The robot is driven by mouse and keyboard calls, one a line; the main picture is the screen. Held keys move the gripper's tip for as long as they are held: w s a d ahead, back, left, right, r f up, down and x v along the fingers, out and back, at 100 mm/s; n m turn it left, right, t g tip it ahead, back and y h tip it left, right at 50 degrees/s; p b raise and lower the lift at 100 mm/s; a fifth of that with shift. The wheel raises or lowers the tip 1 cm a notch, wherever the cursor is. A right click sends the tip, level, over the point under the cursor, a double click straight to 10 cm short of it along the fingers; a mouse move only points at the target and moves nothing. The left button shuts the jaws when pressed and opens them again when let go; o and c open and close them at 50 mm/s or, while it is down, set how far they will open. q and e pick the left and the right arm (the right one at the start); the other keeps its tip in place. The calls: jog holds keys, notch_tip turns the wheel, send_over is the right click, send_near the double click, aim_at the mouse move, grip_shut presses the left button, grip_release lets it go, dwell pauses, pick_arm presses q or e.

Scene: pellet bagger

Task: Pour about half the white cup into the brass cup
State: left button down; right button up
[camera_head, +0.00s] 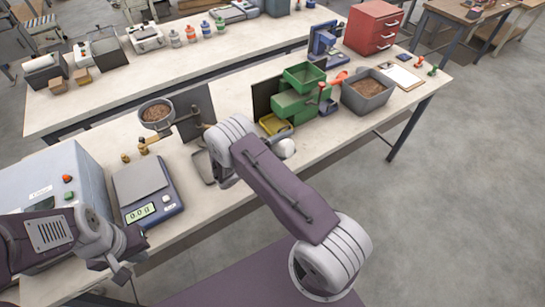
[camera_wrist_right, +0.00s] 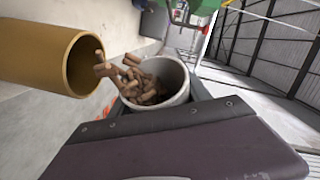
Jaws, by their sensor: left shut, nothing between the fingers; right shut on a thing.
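In the right wrist view, the white cup (camera_wrist_right: 180,92) is held in my right gripper (camera_wrist_right: 158,104), which is shut on it. The cup is tilted, with brown pellets (camera_wrist_right: 148,92) inside and at its rim. The brass cup (camera_wrist_right: 38,52) is at the left of that view, its mouth facing the white cup. Several pellets (camera_wrist_right: 104,68) are in the gap and at the brass mouth. How full the brass cup is cannot be seen. My left gripper (camera_head: 122,272) is shut and empty near the bench's front edge.
A scale (camera_head: 146,188) stands beside a grey machine (camera_head: 56,180). A pan of pellets (camera_head: 157,115) is behind it. A clipboard (camera_head: 402,76) lies farther right.

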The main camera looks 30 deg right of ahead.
jog(key=shift+w+a+r+n, duration=0.1)
jog(key=shift+w+r+n, duration=0.05)
jog(key=shift+n, duration=0.35)
dwell(0.8)
